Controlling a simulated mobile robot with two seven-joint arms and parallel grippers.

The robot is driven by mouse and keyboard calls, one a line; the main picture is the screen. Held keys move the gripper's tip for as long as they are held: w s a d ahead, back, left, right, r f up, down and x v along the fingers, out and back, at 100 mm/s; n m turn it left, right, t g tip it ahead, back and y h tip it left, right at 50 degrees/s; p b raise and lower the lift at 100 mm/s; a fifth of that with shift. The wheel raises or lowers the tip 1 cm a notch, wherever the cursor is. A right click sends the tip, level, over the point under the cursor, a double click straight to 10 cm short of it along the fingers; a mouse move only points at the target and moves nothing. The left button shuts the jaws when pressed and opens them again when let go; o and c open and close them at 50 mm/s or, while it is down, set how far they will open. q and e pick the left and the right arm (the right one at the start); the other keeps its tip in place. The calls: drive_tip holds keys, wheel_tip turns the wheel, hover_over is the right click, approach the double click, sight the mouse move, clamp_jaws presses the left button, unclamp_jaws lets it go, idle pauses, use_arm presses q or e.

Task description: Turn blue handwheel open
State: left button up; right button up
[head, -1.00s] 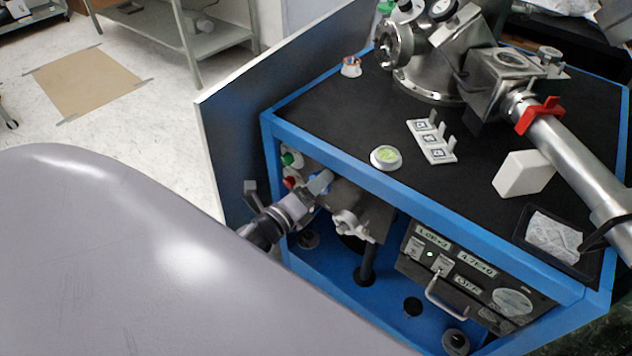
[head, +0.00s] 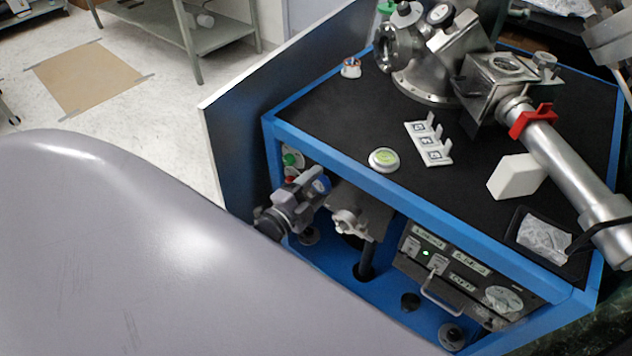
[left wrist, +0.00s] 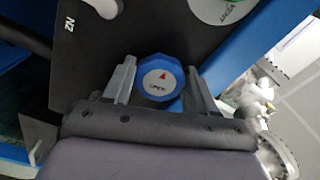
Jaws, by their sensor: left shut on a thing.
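The blue handwheel (left wrist: 158,84) has a white round face with a red arrow and small dark lettering. In the left wrist view the arrow points up. My left gripper (left wrist: 158,76) is shut on the handwheel, one grey finger on each side of it. In the head view the gripper (head: 312,190) is at the front left opening of the blue-framed bench, with a bit of the blue handwheel (head: 321,185) showing past it. My gripper hides most of the wheel there. My right gripper is not in view.
A metal valve body (head: 352,222) stands close to the right of my left gripper. A green button (head: 290,159) is just above it. The control panel (head: 460,275) is at lower right. A dark side panel (head: 240,150) borders the left.

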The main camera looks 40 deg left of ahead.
use_arm(q)
drive_tip(key=n+p, duration=0.1)
drive_tip(key=n, duration=0.3)
drive_tip(key=shift+w+r+n, duration=0.1)
drive_tip(key=shift+r+n, duration=0.05)
drive_tip(key=shift+n, duration=0.25)
drive_tip(key=n+p, duration=0.1)
drive_tip(key=n, duration=0.8)
drive_tip(key=shift+p, duration=0.3)
drive_tip(key=n, duration=0.4)
drive_tip(key=shift+d+n, duration=0.15)
drive_tip(key=shift+n, duration=0.15)
drive_tip(key=n, duration=0.6)
drive_tip(key=shift+d+b, duration=0.1)
drive_tip(key=shift+b, duration=0.3)
drive_tip(key=n+b, duration=0.1)
drive_tip(key=n, duration=0.4)
drive_tip(key=shift+d+n, duration=0.1)
drive_tip(key=shift+n, duration=0.2)
drive_tip(key=n+b, duration=0.1)
drive_tip(key=n, duration=0.1)
drive_tip(key=shift+n, duration=0.3)
drive_tip(key=shift+n+b, duration=0.3)
drive_tip(key=shift+n, duration=0.2)
